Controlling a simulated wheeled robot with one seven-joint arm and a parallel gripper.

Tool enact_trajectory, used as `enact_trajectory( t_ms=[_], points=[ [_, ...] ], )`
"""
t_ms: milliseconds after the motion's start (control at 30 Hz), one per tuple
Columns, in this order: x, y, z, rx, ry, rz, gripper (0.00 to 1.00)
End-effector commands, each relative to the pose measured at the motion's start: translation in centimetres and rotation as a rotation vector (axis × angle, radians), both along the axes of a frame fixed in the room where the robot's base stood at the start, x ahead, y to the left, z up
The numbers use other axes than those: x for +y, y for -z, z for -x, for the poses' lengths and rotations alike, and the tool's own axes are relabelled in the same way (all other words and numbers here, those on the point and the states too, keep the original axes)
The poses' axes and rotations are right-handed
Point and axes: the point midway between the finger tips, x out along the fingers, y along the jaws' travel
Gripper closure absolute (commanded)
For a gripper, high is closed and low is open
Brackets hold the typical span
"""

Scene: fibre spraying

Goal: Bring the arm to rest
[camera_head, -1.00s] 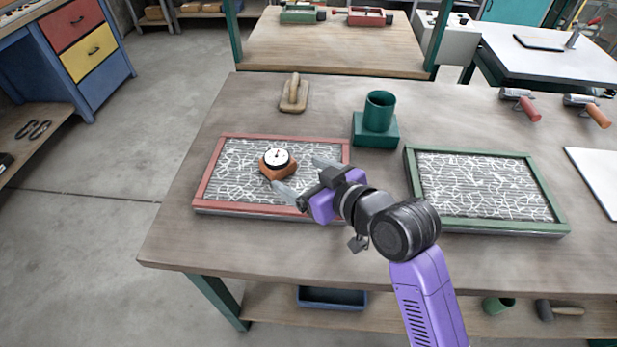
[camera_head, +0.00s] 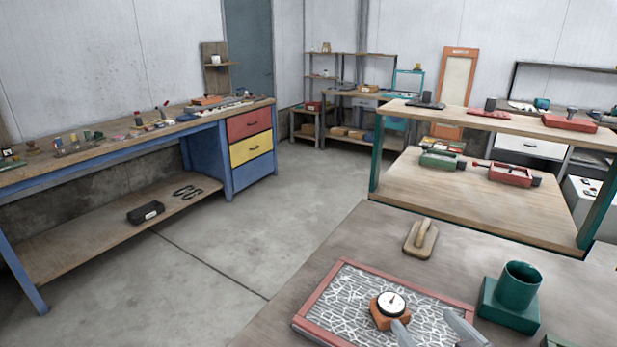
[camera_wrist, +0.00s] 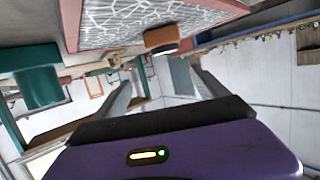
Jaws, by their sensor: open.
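My gripper (camera_head: 434,332) shows only by its two grey fingers at the bottom edge of the head view. The fingers are spread apart with nothing between them. The wrist view shows the same open fingers (camera_wrist: 160,88) beyond the purple gripper body. A round white dial gauge on an orange-brown block (camera_head: 390,309) sits on the red-framed panel (camera_head: 318,299) with white fibre strands. One finger overlaps the block's lower right in the head view; I cannot tell whether they touch. The block also shows in the wrist view (camera_wrist: 162,40), apart from the fingers. The rest of my arm is out of the head view.
A green cup on a square base (camera_head: 513,296) stands right of the panel. A wooden-handled float (camera_head: 421,238) lies behind it on the workbench (camera_head: 369,228). A raised wooden shelf unit (camera_head: 440,190) stands at the back. Open floor lies to the left, before a blue bench (camera_head: 205,150).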

Motion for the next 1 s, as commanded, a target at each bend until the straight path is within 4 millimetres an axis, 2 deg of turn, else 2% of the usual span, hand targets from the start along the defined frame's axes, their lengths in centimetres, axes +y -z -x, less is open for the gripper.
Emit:
enact_trajectory(
  t_ms=[33,133,367,467,700,1000],
  points=[
    [-0.4,-1.2,-0.2,-0.047,0.022,-0.004,0.17],
    [-1.2,-2.3,0.4,-0.125,0.071,-0.014,0.17],
    [-1.8,-1.8,4.8,-0.238,0.15,-0.029,0.17],
    [-1.6,-1.0,7.6,-0.266,0.169,-0.028,0.17],
    [-0.4,0.9,15.5,-0.294,0.18,-0.02,0.17],
    [1.7,2.8,25.5,-0.221,0.142,0.001,0.17]
  ],
)
